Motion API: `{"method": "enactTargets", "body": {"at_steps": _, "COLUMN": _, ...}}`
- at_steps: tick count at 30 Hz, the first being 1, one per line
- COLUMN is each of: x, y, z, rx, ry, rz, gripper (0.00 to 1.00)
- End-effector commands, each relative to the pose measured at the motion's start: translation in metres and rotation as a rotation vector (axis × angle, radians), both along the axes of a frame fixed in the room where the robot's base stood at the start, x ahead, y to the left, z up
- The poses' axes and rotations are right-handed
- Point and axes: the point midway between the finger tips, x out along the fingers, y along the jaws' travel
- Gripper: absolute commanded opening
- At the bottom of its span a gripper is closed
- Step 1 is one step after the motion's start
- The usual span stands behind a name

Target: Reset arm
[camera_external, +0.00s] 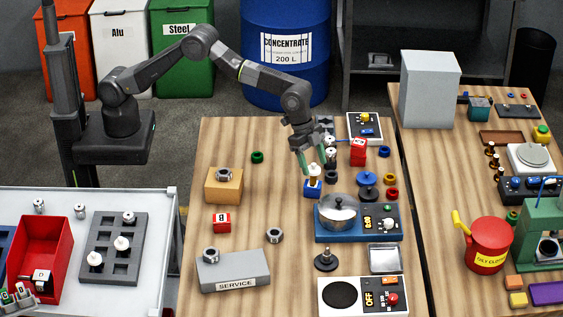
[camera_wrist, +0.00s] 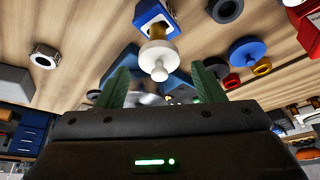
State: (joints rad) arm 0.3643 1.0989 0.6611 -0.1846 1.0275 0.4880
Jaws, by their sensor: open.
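My gripper (camera_external: 315,162) is open and empty, with its green fingers pointing down over the middle table. In the wrist view my gripper (camera_wrist: 162,85) has its two fingers apart. Close to the fingertips, a white turned part with a tan section (camera_external: 314,172) stands in a small blue block (camera_external: 312,189). In the wrist view the white part (camera_wrist: 158,58) and the blue block (camera_wrist: 150,17) lie ahead of the gap between the fingers. I cannot tell whether a finger touches the part.
A pot (camera_external: 337,208) on a blue hotplate stands just in front of the gripper. A red block (camera_external: 358,153) and a switch box (camera_external: 365,127) are to its right and behind. A grey SERVICE block (camera_external: 233,271) is at front left. Free tabletop lies left of the gripper.

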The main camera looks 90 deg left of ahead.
Motion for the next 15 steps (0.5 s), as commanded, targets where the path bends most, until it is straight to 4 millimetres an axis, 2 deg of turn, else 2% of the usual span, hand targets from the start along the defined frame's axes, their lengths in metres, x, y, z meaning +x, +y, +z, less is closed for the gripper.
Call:
{"method": "enactTargets", "body": {"at_steps": 2, "x": 0.002, "y": -0.003, "z": -0.015, "rx": 0.001, "ry": 0.003, "rz": -0.001, "gripper": 0.62}}
{"method": "enactTargets", "body": {"at_steps": 3, "x": 0.004, "y": -0.003, "z": 0.001, "rx": -0.003, "ry": -0.006, "rz": 0.0, "gripper": 0.62}}
{"method": "enactTargets", "body": {"at_steps": 15, "x": 0.003, "y": -0.003, "z": 0.078, "rx": -0.001, "ry": -0.005, "rz": -0.001, "gripper": 0.62}}
